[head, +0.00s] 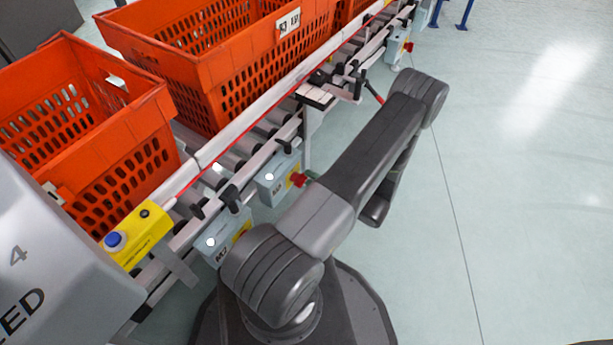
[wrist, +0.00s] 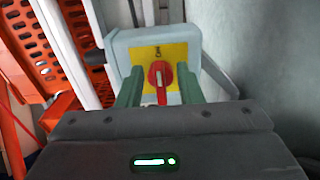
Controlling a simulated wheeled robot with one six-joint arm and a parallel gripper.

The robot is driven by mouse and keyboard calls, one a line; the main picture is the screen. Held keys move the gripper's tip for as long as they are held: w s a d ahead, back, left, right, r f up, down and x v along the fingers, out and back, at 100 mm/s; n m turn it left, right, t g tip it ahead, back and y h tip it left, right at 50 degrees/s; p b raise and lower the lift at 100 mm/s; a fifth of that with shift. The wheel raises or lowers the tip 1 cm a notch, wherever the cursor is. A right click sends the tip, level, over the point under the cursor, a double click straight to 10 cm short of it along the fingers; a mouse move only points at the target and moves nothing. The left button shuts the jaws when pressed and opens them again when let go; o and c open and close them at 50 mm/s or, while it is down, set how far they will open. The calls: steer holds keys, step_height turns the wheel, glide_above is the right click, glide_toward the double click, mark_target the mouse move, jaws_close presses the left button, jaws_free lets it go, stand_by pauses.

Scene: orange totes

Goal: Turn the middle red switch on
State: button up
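The middle red switch (head: 297,180) is on a grey box (head: 275,180) on the conveyor's side rail. In the wrist view, the red switch (wrist: 160,73) is a round knob with an upright handle, on a yellow plate (wrist: 175,53). My gripper (wrist: 160,78) is open, with one green finger on each side of the knob and gaps visible between. I cannot tell how deep the fingertips reach.
Another grey switch box marked M2 (head: 221,245) sits nearer, partly behind my arm. A farther box (head: 397,46) also has a red knob. Orange totes (head: 150,125) stand on the roller conveyor. A yellow box with a blue button (head: 135,236) is at left. The floor on the right is clear.

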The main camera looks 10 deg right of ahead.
steer(key=p+v, duration=0.1)
steer(key=v, duration=1)
steer(key=shift+p, duration=0.4)
steer(key=shift+a, duration=0.1)
steer(key=b+x, duration=0.2)
steer(key=x, duration=1.1)
steer(key=shift+w+b, duration=0.35)
